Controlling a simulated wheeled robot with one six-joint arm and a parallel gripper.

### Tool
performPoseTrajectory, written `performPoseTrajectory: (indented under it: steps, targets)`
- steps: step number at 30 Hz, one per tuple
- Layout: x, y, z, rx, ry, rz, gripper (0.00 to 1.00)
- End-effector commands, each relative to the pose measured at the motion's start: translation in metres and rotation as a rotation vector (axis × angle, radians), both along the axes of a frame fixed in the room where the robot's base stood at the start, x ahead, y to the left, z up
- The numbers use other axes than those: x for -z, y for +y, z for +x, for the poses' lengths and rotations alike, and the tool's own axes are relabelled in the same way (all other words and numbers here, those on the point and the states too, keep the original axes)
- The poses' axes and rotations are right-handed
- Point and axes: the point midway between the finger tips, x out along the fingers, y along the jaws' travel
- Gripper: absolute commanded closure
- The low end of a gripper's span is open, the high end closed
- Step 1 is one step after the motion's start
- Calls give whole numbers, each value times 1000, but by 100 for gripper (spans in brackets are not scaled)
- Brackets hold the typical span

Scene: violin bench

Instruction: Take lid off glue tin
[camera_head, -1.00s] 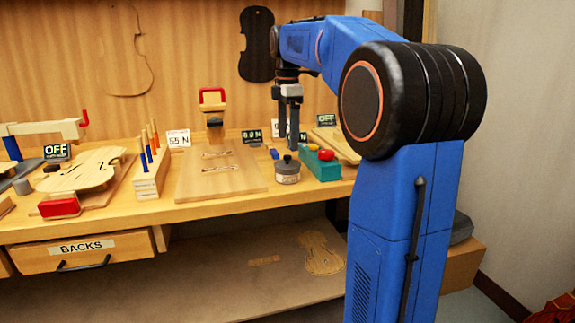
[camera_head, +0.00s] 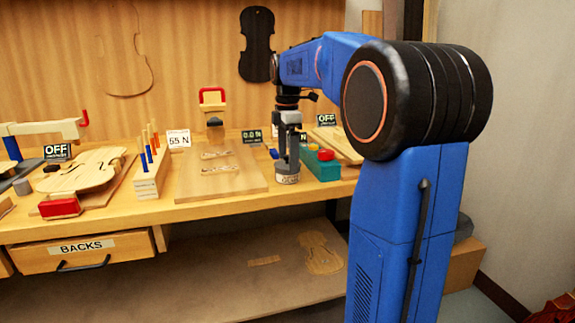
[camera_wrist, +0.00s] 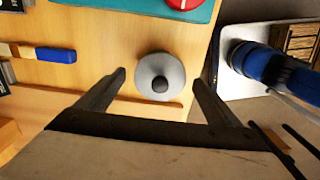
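The glue tin (camera_head: 287,179) stands on the bench near its front edge, left of the green block. In the wrist view its round grey lid (camera_wrist: 154,74) with a dark knob (camera_wrist: 160,84) shows from above, and the lid appears to be on the tin. My gripper (camera_head: 287,166) points down over the tin and hides its top in the head view. In the wrist view my gripper's fingers (camera_wrist: 160,80) are apart, one on each side of the lid, with clear gaps and nothing held between them.
A green block (camera_head: 322,168) with a red knob (camera_head: 325,155) stands close to the right of the tin. A blue-handled tool (camera_wrist: 56,55) lies nearby in the wrist view. A wooden board (camera_head: 215,182) lies to the left. The bench front edge (camera_head: 240,205) is close.

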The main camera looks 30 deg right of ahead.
Motion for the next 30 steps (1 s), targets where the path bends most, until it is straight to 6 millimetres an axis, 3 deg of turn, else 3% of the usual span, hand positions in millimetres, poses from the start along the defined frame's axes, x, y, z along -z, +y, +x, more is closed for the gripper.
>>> performPoseTrajectory:
  steps: [1,5,17,30]
  targets:
    - [0,0,0,0,0,0,25]
    - [0,0,0,0,0,0,56]
    - [-8,0,0,0,-1,0,57]
    - [-81,0,1,0,-1,0,57]
